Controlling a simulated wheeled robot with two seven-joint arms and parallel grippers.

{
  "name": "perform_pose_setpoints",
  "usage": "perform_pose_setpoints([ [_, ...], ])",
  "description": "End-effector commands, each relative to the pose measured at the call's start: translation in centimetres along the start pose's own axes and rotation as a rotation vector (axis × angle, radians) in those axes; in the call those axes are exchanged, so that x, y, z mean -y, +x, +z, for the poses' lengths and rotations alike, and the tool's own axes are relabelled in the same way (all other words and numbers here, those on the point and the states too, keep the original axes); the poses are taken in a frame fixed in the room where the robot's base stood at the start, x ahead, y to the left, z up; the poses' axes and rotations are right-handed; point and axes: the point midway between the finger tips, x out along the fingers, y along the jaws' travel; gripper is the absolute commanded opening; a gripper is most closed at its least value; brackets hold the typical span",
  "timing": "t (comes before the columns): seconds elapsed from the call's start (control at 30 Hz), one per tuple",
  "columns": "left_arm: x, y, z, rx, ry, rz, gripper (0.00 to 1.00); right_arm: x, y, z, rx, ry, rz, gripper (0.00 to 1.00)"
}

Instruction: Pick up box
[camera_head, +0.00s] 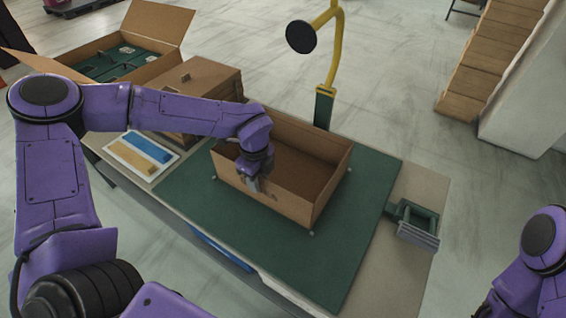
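An open, empty brown cardboard box (318,200) stands upright on the green mat (345,262) of the work table. My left arm reaches in from the left, and its gripper (256,184) points down at the box's near wall, towards its left end. The fingers overlap the top edge of that wall in the picture. Whether they are closed on the cardboard is too small to tell. My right arm shows only in part at the lower right corner, and its gripper is out of the picture.
A closed brown box (205,75) stands behind my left forearm. An open carton (150,25) with green contents is at the upper left. A card with blue and yellow strips (140,155), a yellow post (333,60) and a small grey-green holder (416,222) surround the mat.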

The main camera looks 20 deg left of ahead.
Motion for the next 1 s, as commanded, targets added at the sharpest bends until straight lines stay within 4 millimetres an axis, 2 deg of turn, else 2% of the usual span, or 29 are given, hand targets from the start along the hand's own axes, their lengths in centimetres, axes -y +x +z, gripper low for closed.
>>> perform_pose_setpoints([
  [0.1,-0.03,0.66,0.01,0.0,-0.001,-0.001,0.34,-0.01,-0.08,-0.02,0.0,0.0,0.0,0.43],
  [0.27,-0.01,0.66,0.02,0.001,-0.001,-0.001,0.34,-0.01,-0.03,0.0,0.0,0.0,0.0,0.43],
  [0.3,-0.01,0.66,0.02,0.001,-0.001,-0.001,0.21,-0.01,-0.03,0.0,0.0,0.0,0.0,0.43],
  [0.37,0.0,0.65,0.02,0.001,0.0,-0.001,0.01,-0.01,-0.03,0.0,0.0,0.0,0.0,0.43],
  [0.4,-0.01,0.65,0.02,0.001,0.0,-0.001,0.0,-0.01,-0.03,0.0,0.0,0.0,0.0,0.43],
  [1.0,0.01,0.6,0.02,0.0,0.0,-0.001,0.0,-0.01,-0.04,0.0,0.0,0.0,0.0,0.43],
])
